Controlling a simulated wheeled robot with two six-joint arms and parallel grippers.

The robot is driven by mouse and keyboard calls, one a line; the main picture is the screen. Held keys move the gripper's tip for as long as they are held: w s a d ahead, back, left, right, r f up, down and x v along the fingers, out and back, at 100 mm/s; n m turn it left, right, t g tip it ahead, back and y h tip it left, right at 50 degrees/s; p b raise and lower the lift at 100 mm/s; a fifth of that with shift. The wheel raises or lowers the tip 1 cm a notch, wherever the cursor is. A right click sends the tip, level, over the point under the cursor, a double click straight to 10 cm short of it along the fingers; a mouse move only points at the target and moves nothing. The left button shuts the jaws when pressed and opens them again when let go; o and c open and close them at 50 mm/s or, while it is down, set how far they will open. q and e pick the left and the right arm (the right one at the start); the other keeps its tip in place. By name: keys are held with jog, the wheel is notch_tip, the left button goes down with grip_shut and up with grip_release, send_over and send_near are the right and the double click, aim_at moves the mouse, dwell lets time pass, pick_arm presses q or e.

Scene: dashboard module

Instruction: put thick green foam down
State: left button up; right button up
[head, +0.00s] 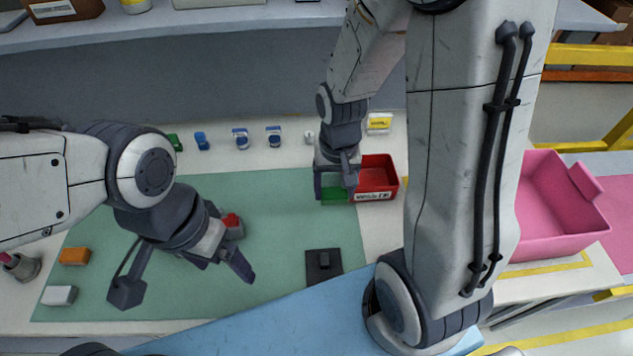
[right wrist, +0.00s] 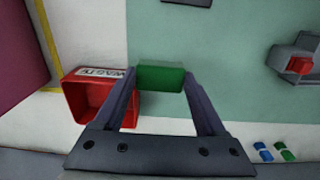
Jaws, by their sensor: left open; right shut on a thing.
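The thick green foam (head: 335,195) is a green block between the fingertips of my right gripper (head: 336,188). In the right wrist view the foam (right wrist: 160,77) spans the gap between the two fingers (right wrist: 160,90), so the gripper is shut on it. It is just left of the red waste bin (head: 377,163), near the right edge of the green mat (head: 280,200). I cannot tell whether the foam touches the mat. My left gripper (head: 183,278) is open and empty over the left part of the mat.
A grey device with a red top (head: 232,222) is beside my left gripper. A black plate (head: 323,266) lies at the mat's front right. Orange (head: 74,257) and white (head: 59,295) blocks lie left. Small parts line the back. A pink bin (head: 555,205) stands right.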

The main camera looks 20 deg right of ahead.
send_over(319, 204)
notch_tip(319, 204, down, 3)
jog(key=shift+r, duration=0.1)
jog(key=shift+f+p, duration=0.3)
jog(key=shift+f, duration=1.75)
jog(key=shift+f, duration=0.1)
jog(key=shift+f, duration=0.15)
jog(key=o, duration=1.2)
jog(key=shift+o, duration=0.2)
notch_tip(319, 204, up, 12)
jog(key=shift+r, duration=0.25)
